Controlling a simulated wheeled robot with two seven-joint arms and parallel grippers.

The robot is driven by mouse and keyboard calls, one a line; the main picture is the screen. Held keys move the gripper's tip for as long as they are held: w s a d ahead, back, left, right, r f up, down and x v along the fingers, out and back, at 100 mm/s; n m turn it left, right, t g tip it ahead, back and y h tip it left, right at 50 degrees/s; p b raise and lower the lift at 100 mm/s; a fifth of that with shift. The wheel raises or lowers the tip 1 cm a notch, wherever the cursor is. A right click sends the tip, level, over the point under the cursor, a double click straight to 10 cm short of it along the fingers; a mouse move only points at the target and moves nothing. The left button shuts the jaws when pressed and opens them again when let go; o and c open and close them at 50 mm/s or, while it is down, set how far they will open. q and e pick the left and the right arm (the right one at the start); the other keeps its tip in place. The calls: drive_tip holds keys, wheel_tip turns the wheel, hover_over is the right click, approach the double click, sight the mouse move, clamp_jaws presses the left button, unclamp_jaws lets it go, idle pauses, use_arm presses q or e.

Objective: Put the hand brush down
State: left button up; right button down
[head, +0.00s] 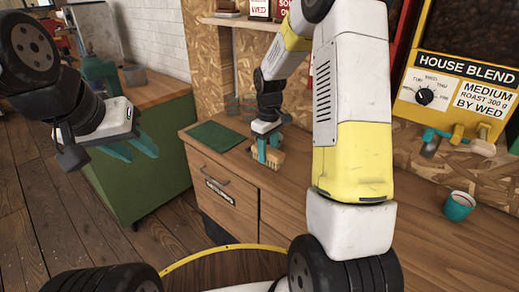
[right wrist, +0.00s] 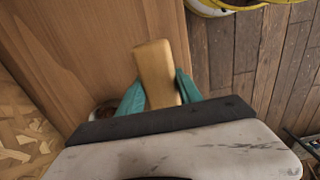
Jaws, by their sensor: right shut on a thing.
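The hand brush (head: 276,158) has a tan wooden back and shows between the teal fingers of my right gripper (head: 267,147), over the wooden counter near its left end. In the right wrist view the brush's pale block (right wrist: 154,66) sits between both fingertips (right wrist: 160,88). My right gripper is shut on it. I cannot tell whether the brush touches the counter. My left gripper (head: 136,149) hangs in the air at the left, empty, its teal fingers apart.
A green mat (head: 214,136) lies on the wooden counter (head: 232,163), left of the brush. A teal cup (head: 459,206) stands at the right, below the House Blend dispenser (head: 455,80). A green cabinet (head: 140,185) stands at the left. Bare counter lies between brush and cup, partly hidden by my arm.

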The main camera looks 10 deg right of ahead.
sight(268, 160)
drive_tip(key=shift+w+d+f, duration=0.1)
drive_tip(key=shift+w+f, duration=0.1)
drive_tip(key=shift+w, duration=0.15)
drive_tip(key=shift+f, duration=1.55)
drive_tip(key=shift+f, duration=0.1)
drive_tip(key=shift+f, duration=0.1)
drive_tip(key=c, duration=0.8)
unclamp_jaws()
